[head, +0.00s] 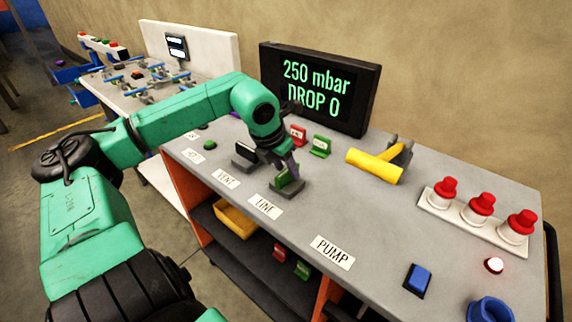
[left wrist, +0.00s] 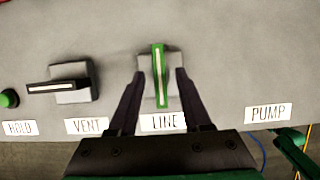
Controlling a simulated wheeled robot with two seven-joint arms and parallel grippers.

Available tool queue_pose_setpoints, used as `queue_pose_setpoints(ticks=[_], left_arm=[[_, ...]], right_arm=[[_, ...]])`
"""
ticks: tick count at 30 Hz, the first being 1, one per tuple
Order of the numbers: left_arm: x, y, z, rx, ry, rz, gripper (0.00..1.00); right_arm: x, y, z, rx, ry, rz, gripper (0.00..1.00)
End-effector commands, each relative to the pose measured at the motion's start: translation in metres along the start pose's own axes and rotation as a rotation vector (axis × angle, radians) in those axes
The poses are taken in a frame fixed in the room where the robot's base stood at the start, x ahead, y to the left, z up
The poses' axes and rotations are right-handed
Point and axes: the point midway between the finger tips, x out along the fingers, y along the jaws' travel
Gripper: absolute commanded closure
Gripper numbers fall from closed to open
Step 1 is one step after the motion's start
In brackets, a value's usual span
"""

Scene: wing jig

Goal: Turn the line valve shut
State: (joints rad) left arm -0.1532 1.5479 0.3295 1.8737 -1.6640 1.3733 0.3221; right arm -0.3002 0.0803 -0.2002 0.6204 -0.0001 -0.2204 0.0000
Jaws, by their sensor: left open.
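The line valve (head: 288,186) has a green handle with a pale stripe on a grey base, behind the LINE label. In the left wrist view, the line valve handle (left wrist: 159,78) runs up and down the picture, pointing toward its label. My left gripper (left wrist: 158,92) is open, with one dark finger on each side of the valve. I cannot tell whether either finger touches it. In the head view, my left gripper (head: 285,165) reaches down at the valve and hides part of it. My right gripper is not in view.
The vent valve (left wrist: 62,86), with its dark handle lying sideways, stands close to the left. A display (head: 318,88) reads "250 mbar DROP 0". Red and green tags, a yellow tool (head: 375,166) and red-capped knobs (head: 481,206) stand to the right on the bench.

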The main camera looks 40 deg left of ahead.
Motion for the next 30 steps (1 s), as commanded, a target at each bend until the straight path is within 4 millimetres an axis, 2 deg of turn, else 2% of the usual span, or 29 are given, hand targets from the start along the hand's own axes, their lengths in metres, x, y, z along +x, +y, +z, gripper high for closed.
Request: queue_pose_setpoints(ticks=[8,10,12,13,23,30], left_arm=[[0.006,0.0,0.0,-0.001,-0.001,-0.001,0.51],[0.005,0.0,0.0,-0.001,-0.001,-0.001,0.7],[0.005,0.0,0.0,-0.001,-0.001,-0.001,0.97],[0.005,0.0,0.0,-0.001,-0.001,-0.001,1.0],[0.005,0.0,0.0,0.014,-0.002,-0.008,1.0],[0.007,0.001,0.0,0.098,-0.004,-0.044,1.0]], right_arm=[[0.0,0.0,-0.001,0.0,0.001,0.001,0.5],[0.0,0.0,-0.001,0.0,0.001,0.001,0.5],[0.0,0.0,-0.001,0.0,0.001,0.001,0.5],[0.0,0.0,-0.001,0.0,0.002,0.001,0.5],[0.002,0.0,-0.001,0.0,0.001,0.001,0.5],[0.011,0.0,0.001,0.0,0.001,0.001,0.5]])
